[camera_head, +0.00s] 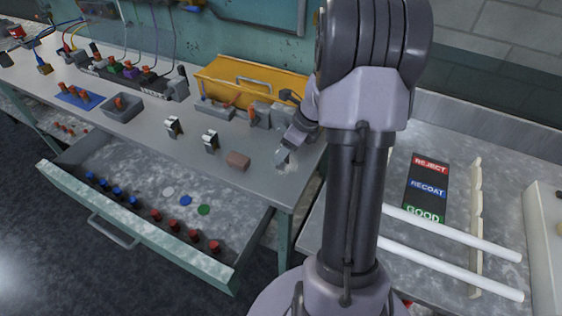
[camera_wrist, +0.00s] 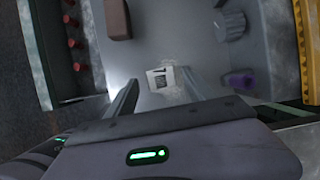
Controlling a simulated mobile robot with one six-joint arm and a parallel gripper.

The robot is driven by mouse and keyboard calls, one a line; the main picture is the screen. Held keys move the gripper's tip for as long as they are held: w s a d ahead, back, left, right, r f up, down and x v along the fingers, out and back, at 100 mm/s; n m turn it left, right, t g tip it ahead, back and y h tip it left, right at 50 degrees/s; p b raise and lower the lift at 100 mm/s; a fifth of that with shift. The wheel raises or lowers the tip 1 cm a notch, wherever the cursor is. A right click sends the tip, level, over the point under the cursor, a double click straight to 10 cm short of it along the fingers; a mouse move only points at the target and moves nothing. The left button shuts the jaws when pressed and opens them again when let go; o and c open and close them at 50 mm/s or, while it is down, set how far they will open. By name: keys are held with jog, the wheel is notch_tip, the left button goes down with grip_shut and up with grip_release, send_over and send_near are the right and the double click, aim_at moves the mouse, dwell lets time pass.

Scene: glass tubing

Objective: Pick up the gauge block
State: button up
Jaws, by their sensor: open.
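The gauge block appears to be the small pale metal block (camera_wrist: 161,79) with a dark "1"-like mark, on the grey bench in the wrist view. My gripper (camera_wrist: 158,84) is open, with one finger on each side of this block in that picture. I cannot tell whether either finger touches it or how high the fingers are above the bench. In the head view my gripper (camera_head: 284,157) points down near the bench's front right corner. The block cannot be made out clearly there.
A brown block (camera_head: 238,161) lies left of my gripper. An open drawer (camera_head: 140,222) with red and blue pegs juts out below the bench. An orange case (camera_head: 252,80) and grey devices stand behind. White tubes (camera_head: 455,270) and a label board (camera_head: 427,188) are at right.

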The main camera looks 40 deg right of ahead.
jog(key=b+x, duration=0.3)
jog(key=x, duration=0.2)
jog(key=shift+w+d+f, duration=0.1)
jog(key=shift+w+f, duration=0.1)
jog(key=shift+f, duration=0.05)
jog(key=shift+r, duration=0.2)
grip_shut()
